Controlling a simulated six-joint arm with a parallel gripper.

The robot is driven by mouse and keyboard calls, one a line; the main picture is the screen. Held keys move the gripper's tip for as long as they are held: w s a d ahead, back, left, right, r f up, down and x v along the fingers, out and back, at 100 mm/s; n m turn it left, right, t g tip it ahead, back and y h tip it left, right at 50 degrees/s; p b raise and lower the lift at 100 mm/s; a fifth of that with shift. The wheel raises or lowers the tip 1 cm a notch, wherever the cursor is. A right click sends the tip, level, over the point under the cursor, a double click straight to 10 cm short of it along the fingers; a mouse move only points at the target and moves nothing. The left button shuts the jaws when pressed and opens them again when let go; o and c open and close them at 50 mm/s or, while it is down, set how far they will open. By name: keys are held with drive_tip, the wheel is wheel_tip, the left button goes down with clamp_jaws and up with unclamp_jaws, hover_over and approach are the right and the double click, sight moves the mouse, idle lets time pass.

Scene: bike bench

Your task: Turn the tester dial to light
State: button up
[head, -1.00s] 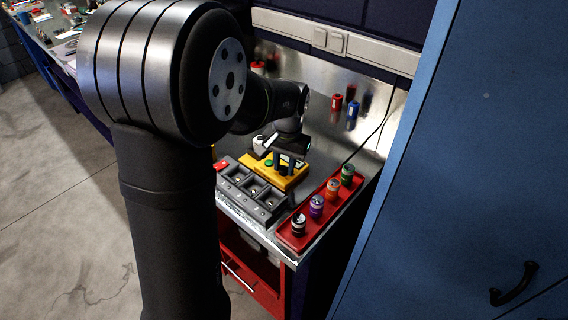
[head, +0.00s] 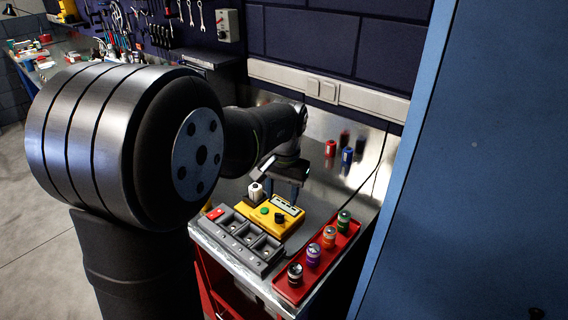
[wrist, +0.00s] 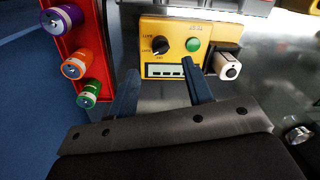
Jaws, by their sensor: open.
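The yellow tester (head: 262,224) lies on the metal bench. It has a black dial (head: 280,218), a green button (head: 265,210) and a small display. In the wrist view the dial (wrist: 161,45) stands at the upper middle, with small labels around its left and lower side. A white pointer mark seems to point to the lower left; the labels are too small to read surely. My gripper (wrist: 162,88) is open and empty. Its two fingers are apart from the dial, near the tester's display edge. In the head view my gripper (head: 283,190) is behind the tester.
A grey compartment tray (head: 238,240) sits in front of the tester. A red tray (head: 320,262) with several coloured cells lies to the right. Red (head: 330,148) and blue (head: 347,155) cylinders stand near the back wall.

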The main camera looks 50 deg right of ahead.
sight(280, 214)
wheel_tip(280, 214, up, 10)
drive_tip(key=shift+s+r, duration=0.2)
drive_tip(key=shift+s, duration=0.1)
drive_tip(key=shift+d, duration=0.1)
idle(0.4)
drive_tip(key=f, duration=1.1)
drive_tip(key=w+f, duration=0.1)
drive_tip(key=f, duration=0.5)
drive_tip(key=shift+a+f, duration=0.2)
drive_tip(key=shift+f, duration=0.05)
drive_tip(key=shift+r, duration=0.1)
